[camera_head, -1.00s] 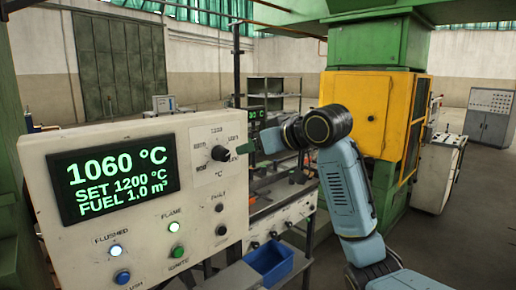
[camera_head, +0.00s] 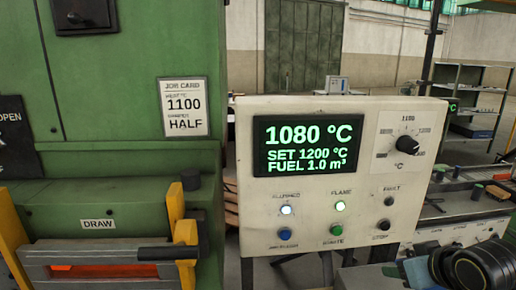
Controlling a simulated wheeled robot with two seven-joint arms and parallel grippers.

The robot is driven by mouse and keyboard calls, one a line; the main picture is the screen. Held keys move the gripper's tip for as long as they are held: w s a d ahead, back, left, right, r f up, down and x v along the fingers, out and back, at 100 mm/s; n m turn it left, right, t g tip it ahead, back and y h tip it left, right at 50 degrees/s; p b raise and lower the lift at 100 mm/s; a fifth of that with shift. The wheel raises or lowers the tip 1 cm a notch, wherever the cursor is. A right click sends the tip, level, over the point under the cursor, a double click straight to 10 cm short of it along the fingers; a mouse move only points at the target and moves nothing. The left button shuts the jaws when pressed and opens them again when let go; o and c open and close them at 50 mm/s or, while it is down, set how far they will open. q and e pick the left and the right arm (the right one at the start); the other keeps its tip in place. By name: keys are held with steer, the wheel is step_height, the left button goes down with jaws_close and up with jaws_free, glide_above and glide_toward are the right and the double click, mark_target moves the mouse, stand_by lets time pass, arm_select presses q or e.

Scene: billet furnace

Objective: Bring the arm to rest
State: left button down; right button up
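My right arm shows at the lower right corner, with its dark round wrist joint (camera_head: 482,268) cut by the picture edge. My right gripper (camera_head: 412,270) is low at the right, below the control panel (camera_head: 250,215) and apart from its knob. Its fingers are too small and dark to tell whether they are open or shut. My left gripper is not in view. The panel's display (camera_head: 308,146) reads 1080 °C, SET 1200 °C, FUEL 1.0 m³. The black knob (camera_head: 407,147) sits at the panel's upper right.
The white and green lamps are lit; the fault lamp is dark. A job card (camera_head: 184,107) on the green furnace (camera_head: 130,60) reads 1100 and HALF. A draw door with a black handle (camera_head: 168,253) and orange glow stands lower left. A bench (camera_head: 450,232) is at right.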

steer(key=s+a+f+g, duration=0.3)
steer(key=s+a+f, duration=0.2)
steer(key=s+f, duration=0.65)
steer(key=s+a+f+g, duration=0.3)
steer(key=s+a+f, duration=0.35)
steer(key=s, duration=0.75)
step_height(320, 180, down, 32)
steer(key=s+d+b, duration=0.1)
steer(key=d+b, duration=0.1)
steer(key=b, duration=0.6)
steer(key=s+d+f+g+b, duration=0.1)
steer(key=s+f+b, duration=0.2)
steer(key=s+f, duration=0.5)
steer(key=s+d+f+g+b, duration=0.1)
steer(key=s+f+b, duration=0.2)
steer(key=s+f, duration=0.5)
step_height(320, 180, down, 6)
steer(key=shift+s+d+f+n+b, duration=0.1)
steer(key=shift+s+d+n+b, duration=0.2)
steer(key=shift+s+d, duration=0.1)
